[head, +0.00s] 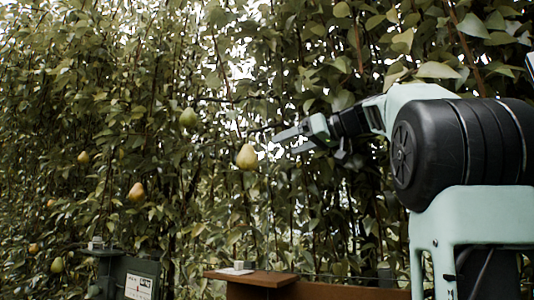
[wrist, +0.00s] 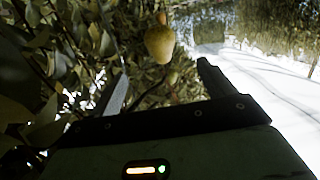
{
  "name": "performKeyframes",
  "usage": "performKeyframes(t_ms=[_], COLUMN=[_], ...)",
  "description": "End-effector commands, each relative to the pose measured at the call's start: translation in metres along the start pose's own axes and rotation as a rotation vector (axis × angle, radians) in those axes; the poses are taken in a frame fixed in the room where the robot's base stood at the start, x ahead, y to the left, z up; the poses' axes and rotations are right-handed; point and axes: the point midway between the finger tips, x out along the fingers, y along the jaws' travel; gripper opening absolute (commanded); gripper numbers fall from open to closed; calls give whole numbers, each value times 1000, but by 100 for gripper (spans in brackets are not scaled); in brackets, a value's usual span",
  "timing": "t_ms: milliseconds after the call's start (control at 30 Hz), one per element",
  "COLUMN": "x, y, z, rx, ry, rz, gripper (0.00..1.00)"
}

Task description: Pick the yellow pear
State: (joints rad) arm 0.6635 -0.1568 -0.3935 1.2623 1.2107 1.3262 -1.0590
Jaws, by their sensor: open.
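A yellow pear (head: 246,157) hangs from a branch near the middle of the head view. It also shows in the wrist view, where a yellow pear (wrist: 159,42) hangs beyond my fingertips, upper middle. My gripper (head: 284,142) reaches in from the right, its two fingers pointing left toward the pear and apart from it. In the wrist view my gripper (wrist: 160,80) is open and empty, one finger on each side of the picture. A greener pear (head: 188,117) hangs to the left and higher.
More pears, such as an orange-tinged one (head: 136,192), hang at left. Dense leaves (wrist: 45,60) crowd the wrist view's left side; its right side shows bright open ground (wrist: 270,85). A wooden post top (head: 250,277) and a dark box (head: 137,280) stand below.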

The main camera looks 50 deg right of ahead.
Motion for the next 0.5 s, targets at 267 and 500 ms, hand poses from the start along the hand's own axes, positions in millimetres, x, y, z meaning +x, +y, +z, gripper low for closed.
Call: performKeyframes(t_ms=[267, 500], x=[50, 96], y=[-1, -1], z=[-1, -2], rx=[4, 5], ry=[-4, -5], rz=[-4, -4], gripper=[82, 82])
